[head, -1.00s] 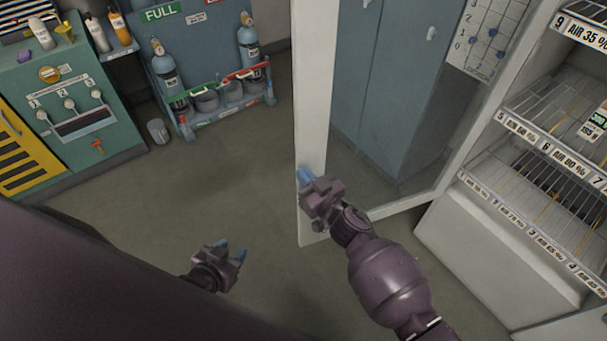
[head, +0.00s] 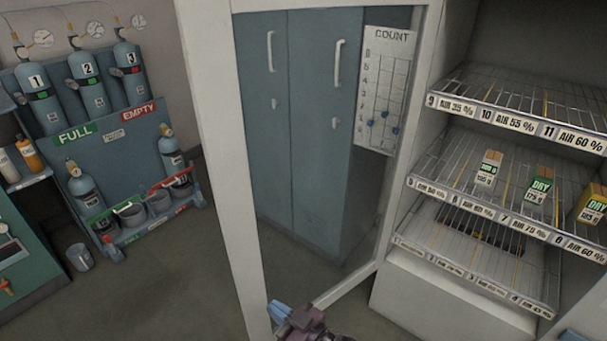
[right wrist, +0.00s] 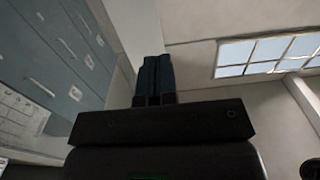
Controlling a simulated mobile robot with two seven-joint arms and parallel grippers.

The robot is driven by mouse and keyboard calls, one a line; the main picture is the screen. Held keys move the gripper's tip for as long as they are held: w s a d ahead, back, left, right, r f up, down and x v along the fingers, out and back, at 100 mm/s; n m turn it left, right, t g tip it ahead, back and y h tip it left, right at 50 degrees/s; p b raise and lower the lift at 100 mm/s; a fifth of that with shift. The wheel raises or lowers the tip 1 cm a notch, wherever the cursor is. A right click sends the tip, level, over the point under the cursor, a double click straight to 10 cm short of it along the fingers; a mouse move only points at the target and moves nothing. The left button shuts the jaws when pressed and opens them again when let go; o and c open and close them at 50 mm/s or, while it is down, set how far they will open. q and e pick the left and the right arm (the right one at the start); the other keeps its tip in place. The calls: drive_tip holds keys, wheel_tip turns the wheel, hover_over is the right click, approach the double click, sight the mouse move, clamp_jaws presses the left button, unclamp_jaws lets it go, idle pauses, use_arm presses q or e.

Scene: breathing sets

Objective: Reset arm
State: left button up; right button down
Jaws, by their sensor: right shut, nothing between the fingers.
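My right gripper (head: 279,312) shows at the bottom of the head view, purple with blue fingertips. It appears beside the lower part of the white-framed cabinet door (head: 222,150); I cannot tell whether it touches the frame. In the right wrist view its dark blue fingers (right wrist: 153,78) are together with nothing between them. Most of the right arm is below the picture edge. My left gripper is not in view now. The door stands open from the white cabinet with wire shelves (head: 480,205).
Blue lockers (head: 305,120) stand behind the door opening, with a count chart (head: 384,90) beside them. Small boxes, including a green DRY box (head: 540,184), sit on the middle shelf. A blue cylinder rack (head: 120,165) stands left.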

drive_tip(key=w+d+r+t+h, duration=0.4)
drive_tip(key=w+d, duration=0.1)
drive_tip(key=d, duration=0.1)
drive_tip(key=d+f+m+t+h, duration=0.1)
drive_tip(key=d+m+h, duration=0.35)
drive_tip(key=d, duration=0.55)
drive_tip(key=s+d+f+m+g+h, duration=0.1)
drive_tip(key=s+d+f+m+h, duration=0.1)
drive_tip(key=s+d+f, duration=0.3)
drive_tip(key=s+d+f+m+g+h, duration=0.2)
drive_tip(key=s+d+f+m+h, duration=0.1)
drive_tip(key=s+d, duration=1.1)
wheel_tip(320, 180, down, 2)
drive_tip(key=shift+d+m+h, duration=0.35)
drive_tip(key=shift+d+h, duration=0.15)
drive_tip(key=shift+h, duration=0.35)
